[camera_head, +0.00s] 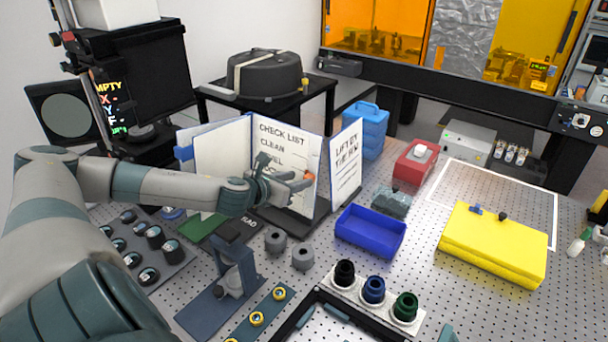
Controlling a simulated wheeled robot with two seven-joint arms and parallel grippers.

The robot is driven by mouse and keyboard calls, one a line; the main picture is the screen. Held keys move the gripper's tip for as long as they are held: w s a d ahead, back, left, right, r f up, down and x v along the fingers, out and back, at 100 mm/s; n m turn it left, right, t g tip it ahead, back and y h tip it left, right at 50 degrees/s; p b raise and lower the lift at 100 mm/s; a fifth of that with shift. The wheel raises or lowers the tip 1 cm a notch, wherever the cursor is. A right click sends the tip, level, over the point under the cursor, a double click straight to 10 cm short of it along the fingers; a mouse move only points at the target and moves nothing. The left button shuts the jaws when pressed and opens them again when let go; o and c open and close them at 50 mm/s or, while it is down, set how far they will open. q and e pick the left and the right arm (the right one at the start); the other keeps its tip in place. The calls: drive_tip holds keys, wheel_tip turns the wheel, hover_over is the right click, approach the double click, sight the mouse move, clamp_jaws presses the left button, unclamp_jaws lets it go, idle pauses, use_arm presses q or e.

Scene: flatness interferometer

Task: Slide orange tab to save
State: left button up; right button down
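A standing checklist folder (235,150) with white pages and blue edges is open at the middle of the table. Its page reads "CHECK LIST" and "CLEAN", with a further line partly hidden by my gripper. A small orange tab (309,175) shows at the right part of this page. My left gripper (300,184) reaches in from the left in front of the page, its fingertips close to the tab. I cannot tell whether they touch it or how far apart the fingers are. My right gripper is not in view.
A blue bin (370,232) stands right of the folder, with two grey cylinders (289,249) in front. A dark stand (225,285) and a rack of black, blue and green knobs (374,290) are nearer. A yellow case (493,245) lies at right.

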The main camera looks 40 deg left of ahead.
sight(306, 177)
use_arm(q)
drive_tip(key=p+x, duration=0.1)
drive_tip(key=x, duration=0.1)
drive_tip(key=shift+w, duration=0.45)
drive_tip(key=shift+w+f+p, duration=0.3)
drive_tip(key=shift+w+f, duration=0.1)
drive_tip(key=shift+w, duration=0.2)
clamp_jaws()
